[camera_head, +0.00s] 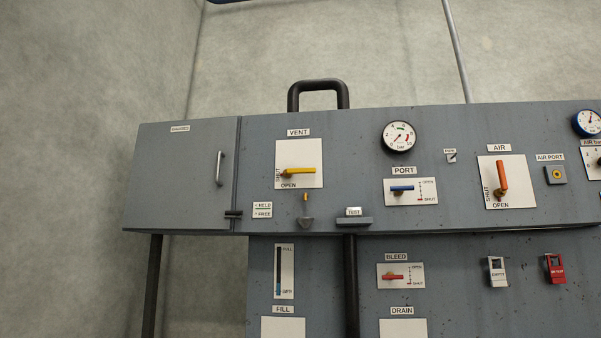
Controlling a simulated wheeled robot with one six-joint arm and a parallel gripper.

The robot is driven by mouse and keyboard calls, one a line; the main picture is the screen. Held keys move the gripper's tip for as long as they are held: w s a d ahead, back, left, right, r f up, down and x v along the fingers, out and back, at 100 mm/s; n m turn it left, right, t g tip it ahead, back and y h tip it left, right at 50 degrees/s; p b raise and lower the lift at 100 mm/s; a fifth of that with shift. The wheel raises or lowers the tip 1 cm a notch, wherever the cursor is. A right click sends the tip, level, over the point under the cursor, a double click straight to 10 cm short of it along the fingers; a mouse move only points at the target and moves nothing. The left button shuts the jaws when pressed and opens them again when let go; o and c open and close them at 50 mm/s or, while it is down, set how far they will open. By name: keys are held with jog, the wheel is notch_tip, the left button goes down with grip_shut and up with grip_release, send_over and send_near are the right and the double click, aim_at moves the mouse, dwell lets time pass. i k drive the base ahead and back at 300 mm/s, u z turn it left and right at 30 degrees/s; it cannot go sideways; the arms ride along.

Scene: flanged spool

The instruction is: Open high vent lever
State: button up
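The vent lever (299,170) is a yellow handle on a white plate (312,150) under the label VENT, on the upper grey panel. It lies about level across the plate, with its darker end at the left. The word SHUT runs up the plate's left edge and OPEN stands along its bottom. My gripper is not in view.
An air lever (501,177) in orange stands upright to the right. A gauge (398,136) and a blue port lever (402,188) lie between them. A cabinet door handle (221,168) and a black tube handle (318,85) stick out nearby.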

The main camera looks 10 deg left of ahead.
aim_at(287, 174)
jog(key=u, duration=1.7)
jog(key=i, duration=2.4)
jog(key=z, duration=1.05)
